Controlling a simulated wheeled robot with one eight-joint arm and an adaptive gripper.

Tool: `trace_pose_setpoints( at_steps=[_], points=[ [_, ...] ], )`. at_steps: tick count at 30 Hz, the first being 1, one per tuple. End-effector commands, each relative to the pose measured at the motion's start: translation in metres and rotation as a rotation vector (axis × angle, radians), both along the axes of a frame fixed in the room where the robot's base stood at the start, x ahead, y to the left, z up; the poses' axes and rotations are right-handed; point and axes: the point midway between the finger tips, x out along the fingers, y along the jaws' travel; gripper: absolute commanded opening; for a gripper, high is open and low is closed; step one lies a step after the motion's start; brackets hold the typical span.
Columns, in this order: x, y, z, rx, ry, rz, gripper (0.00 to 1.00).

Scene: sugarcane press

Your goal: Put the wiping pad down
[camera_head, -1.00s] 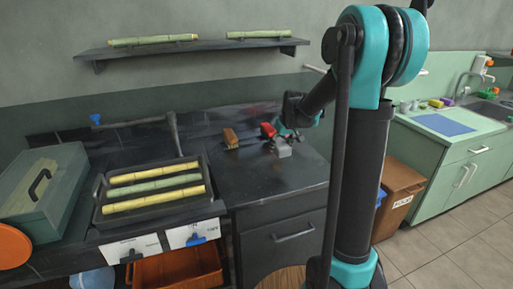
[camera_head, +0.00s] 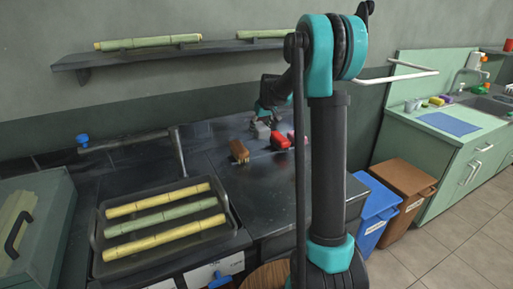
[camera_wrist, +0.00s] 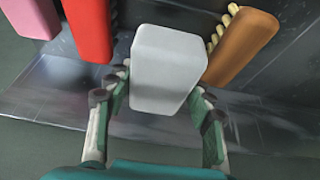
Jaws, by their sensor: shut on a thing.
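The wiping pad appears to be the pale grey block (camera_wrist: 168,68) in the middle of the wrist view. It is between the two fingers of my gripper (camera_wrist: 158,108), which is shut on it. In the head view the grey pad (camera_head: 262,131) is under my gripper (camera_head: 264,117), at the back of the dark counter. It is low over the surface; I cannot tell whether it touches.
A brown brush (camera_head: 238,151) lies left of the pad; it also shows in the wrist view (camera_wrist: 241,47). A red object (camera_head: 280,140) is close on the right, with a pink one (camera_wrist: 57,16) beyond it. A cane tray (camera_head: 238,235) stands left.

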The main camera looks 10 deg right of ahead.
Motion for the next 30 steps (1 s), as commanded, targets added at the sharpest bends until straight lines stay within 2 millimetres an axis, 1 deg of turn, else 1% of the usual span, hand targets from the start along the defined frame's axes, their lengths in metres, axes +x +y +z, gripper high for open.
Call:
trace_pose_setpoints(
  at_steps=[1, 4, 6, 11, 14, 18, 21, 30],
  points=[
    [0.000, 0.000, -0.010, 0.000, 0.000, 0.000, 0.25],
    [0.000, 0.000, -0.026, 0.000, 0.000, 0.000, 0.25],
    [0.000, 0.000, -0.034, 0.000, 0.000, 0.000, 0.25],
    [0.000, 0.000, -0.044, 0.000, 0.000, 0.000, 0.25],
    [0.000, 0.000, -0.056, 0.000, 0.000, 0.000, 0.25],
    [0.000, 0.000, -0.076, 0.000, 0.000, 0.000, 0.25],
    [0.000, 0.000, -0.082, 0.000, 0.000, 0.000, 0.25],
    [0.000, 0.000, -0.084, 0.000, 0.000, 0.000, 0.25]
  ],
)
